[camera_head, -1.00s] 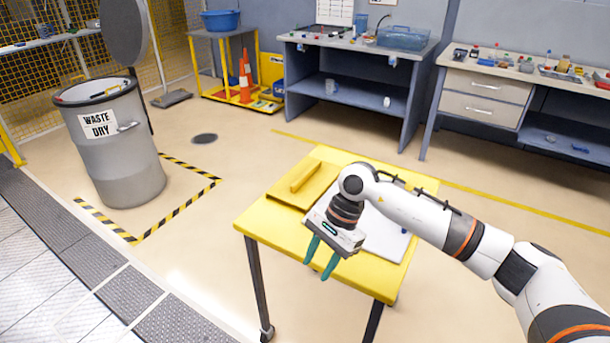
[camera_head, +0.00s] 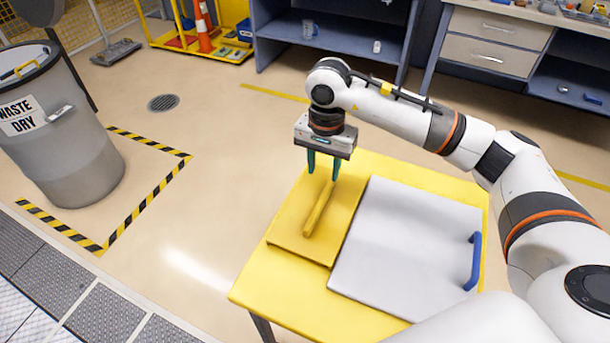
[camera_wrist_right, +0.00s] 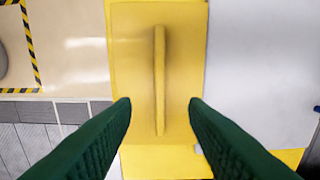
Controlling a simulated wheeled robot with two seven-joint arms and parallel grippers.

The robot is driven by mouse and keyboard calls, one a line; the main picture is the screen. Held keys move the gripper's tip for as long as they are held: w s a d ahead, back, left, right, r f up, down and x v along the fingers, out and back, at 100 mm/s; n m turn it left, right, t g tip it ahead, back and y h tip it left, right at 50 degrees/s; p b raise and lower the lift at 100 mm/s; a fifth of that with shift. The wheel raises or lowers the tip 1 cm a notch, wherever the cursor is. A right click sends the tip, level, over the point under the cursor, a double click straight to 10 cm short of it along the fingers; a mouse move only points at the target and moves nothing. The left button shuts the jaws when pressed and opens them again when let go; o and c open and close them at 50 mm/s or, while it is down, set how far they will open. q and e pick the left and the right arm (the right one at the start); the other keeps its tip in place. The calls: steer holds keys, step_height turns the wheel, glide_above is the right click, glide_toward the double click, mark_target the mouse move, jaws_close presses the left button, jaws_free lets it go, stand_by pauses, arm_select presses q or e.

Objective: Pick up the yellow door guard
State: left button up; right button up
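The yellow door guard (camera_head: 290,228), a flat plate with a raised bar (camera_head: 319,212) along its middle, lies on the left part of a yellow table (camera_head: 268,290). My right gripper (camera_head: 323,174) is open and points down above the far end of the guard, its teal fingers empty. In the right wrist view the guard (camera_wrist_right: 132,60) lies below, and its bar (camera_wrist_right: 160,80) runs between the two spread fingers (camera_wrist_right: 160,108), touching neither. The height of the fingertips above the bar is hard to judge. My left gripper is not in view.
A grey-white panel (camera_head: 400,250) with a blue handle (camera_head: 474,262) lies right of the guard on the same table. A grey waste bin (camera_head: 70,150) stands at the left inside striped floor tape. The floor between bin and table is clear.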

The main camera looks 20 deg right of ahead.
steer(key=p, duration=0.1)
glide_above(321, 200)
steer(key=f, duration=0.5)
steer(key=shift+s+f, duration=0.2)
steer(key=shift+f, duration=0.15)
steer(key=shift+w+f, duration=0.1)
steer(key=shift+f, duration=0.15)
step_height(321, 200, down, 4)
steer(key=shift+f+p, duration=0.15)
steer(key=shift+p, duration=0.85)
steer(key=shift+f, duration=0.45)
steer(key=shift+c, duration=0.2)
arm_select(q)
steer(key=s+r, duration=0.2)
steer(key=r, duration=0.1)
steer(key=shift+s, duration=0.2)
arm_select(e)
jaws_close()
